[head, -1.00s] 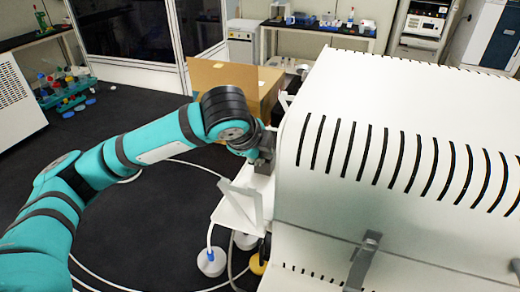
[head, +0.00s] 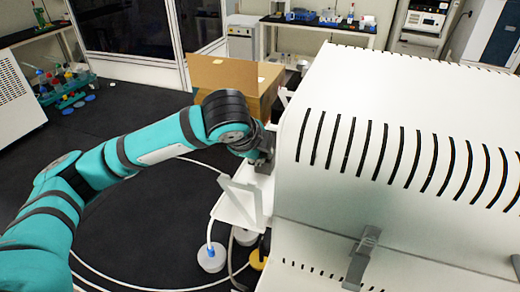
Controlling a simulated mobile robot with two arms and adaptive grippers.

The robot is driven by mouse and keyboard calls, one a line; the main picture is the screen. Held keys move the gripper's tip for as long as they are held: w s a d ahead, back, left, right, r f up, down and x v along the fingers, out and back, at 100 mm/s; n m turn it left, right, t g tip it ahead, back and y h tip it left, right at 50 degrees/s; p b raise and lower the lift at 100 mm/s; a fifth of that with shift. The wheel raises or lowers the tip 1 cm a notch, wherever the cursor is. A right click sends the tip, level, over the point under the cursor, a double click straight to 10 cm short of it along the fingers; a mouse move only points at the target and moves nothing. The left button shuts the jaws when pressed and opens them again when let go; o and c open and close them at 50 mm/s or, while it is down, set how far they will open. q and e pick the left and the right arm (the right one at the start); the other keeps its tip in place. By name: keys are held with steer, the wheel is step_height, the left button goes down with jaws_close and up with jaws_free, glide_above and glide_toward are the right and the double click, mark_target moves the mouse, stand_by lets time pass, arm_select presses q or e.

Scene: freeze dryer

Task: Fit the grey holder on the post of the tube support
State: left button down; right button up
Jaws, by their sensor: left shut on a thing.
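My left gripper (head: 264,163) reaches in from the left to the left side of the big white slotted machine. It is small and dark here, and its fingertips are partly hidden. It is shut on a small grey piece, which looks like the grey holder; its outline cannot be told apart from the fingers. The gripper is just above a white shelf (head: 232,208) at the machine's side. I cannot make out the tube support or its post in this view. My right gripper is not in view.
The white machine (head: 400,95) fills the right side, close beside the gripper, with a grey latch (head: 361,262) on its front. A cardboard box (head: 225,78) stands behind my arm. A white bracket (head: 240,200) rises from the shelf. Cables lie on the dark floor.

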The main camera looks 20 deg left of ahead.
arm_select(q)
steer(key=c, duration=1.3)
jaws_free()
step_height(320, 180, up, 3)
steer(key=p, duration=0.3)
steer(key=shift+r, duration=0.15)
steer(key=shift+r+p, duration=0.45)
steer(key=shift+r, duration=1.95)
steer(key=shift+f, duration=0.1)
